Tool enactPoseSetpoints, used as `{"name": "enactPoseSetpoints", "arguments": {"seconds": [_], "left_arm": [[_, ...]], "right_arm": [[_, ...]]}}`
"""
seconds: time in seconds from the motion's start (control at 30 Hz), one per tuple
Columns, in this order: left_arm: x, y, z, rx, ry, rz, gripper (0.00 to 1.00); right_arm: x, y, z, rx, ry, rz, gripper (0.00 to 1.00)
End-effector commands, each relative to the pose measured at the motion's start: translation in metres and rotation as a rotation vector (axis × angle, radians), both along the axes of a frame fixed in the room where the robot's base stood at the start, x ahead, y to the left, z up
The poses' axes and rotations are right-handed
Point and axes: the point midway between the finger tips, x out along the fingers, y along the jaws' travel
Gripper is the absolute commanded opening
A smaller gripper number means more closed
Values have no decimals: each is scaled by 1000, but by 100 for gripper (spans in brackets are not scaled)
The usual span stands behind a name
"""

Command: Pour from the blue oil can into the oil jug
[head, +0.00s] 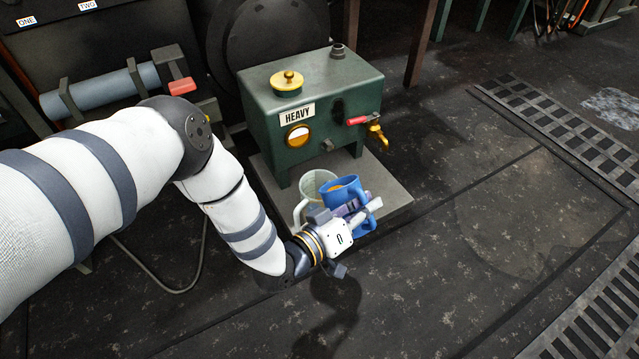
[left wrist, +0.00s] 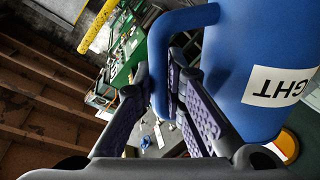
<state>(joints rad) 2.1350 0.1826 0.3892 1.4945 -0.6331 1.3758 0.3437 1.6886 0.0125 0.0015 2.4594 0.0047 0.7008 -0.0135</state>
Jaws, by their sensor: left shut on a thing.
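The blue oil can (head: 343,187) is held just above the stone slab, roughly upright, with orange-brown oil showing in its open top. My left gripper (head: 360,208) is shut on its handle. In the left wrist view the blue can (left wrist: 228,70) fills the right side, its label ending in "GHT", with the handle between my finger pads (left wrist: 170,100). The clear oil jug (head: 316,184), with a pale handle, stands just left of the can, partly hidden by the can and my gripper. I cannot tell whether can and jug touch. My right gripper is not in view.
A green tank (head: 310,95) marked "HEAVY" stands behind, with a yellow lid (head: 286,84) and a brass tap (head: 376,136) with a red lever (head: 357,121). The pale slab (head: 390,200) is bare at right. Floor grating (head: 560,125) lies at far right; open floor is in front.

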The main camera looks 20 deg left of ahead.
Motion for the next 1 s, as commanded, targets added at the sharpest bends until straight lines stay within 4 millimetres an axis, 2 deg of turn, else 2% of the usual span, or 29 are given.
{"name": "enactPoseSetpoints", "arguments": {"seconds": [1.0], "left_arm": [[4,5,10,-52,31,0,0]], "right_arm": [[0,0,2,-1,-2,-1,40]]}}
